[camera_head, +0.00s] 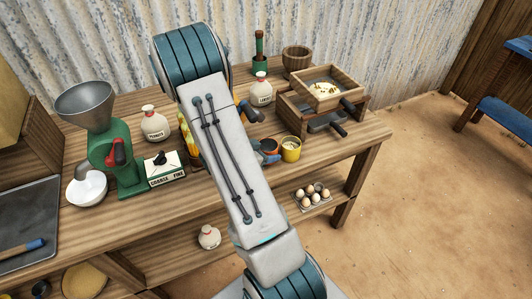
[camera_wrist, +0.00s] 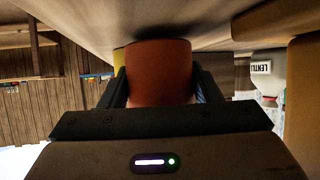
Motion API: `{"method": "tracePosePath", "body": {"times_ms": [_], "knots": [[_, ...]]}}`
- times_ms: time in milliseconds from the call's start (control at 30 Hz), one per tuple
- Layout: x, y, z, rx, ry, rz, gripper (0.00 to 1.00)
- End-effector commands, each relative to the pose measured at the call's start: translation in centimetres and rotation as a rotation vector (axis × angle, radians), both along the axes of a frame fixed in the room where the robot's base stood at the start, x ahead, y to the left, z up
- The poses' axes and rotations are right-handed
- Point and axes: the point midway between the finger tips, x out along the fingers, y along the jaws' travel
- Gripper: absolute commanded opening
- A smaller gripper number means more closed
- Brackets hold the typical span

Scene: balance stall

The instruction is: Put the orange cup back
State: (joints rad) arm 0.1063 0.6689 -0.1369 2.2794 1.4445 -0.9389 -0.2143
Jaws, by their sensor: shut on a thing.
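The orange cup (camera_wrist: 160,72) fills the middle of the wrist view, between the two dark fingers of my gripper (camera_wrist: 158,86), which is shut on it. My arm hides most of my gripper there. A yellow cup (camera_head: 291,149) with pale contents stands close to its right; a sliver of yellow (camera_wrist: 118,57) also shows behind the orange cup in the wrist view. Whether the orange cup touches the table is unclear.
The wooden table (camera_head: 340,150) also bears a green grinder (camera_head: 112,150), a white bowl (camera_head: 87,188), a sack (camera_head: 154,124), a lentil sack (camera_head: 260,90) and a wooden box with drawers (camera_head: 315,104). Eggs (camera_head: 312,193) sit on a lower shelf. My arm hides the table's middle.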

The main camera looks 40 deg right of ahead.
Motion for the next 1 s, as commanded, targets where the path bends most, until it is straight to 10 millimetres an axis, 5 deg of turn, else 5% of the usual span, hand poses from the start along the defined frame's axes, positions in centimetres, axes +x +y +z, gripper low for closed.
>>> {"method": "tracePosePath", "body": {"times_ms": [467, 500, 567, 1000], "knots": [[0.01, 0.02, -1.06, -0.001, -0.001, 0.0, 0.32], [0.02, 0.02, -1.02, -0.001, -0.002, -0.001, 0.63], [0.01, 0.02, -0.98, 0.0, -0.002, -0.001, 0.79], [0.08, 0.86, -0.1, -0.001, -0.004, 0.003, 0.79]]}}
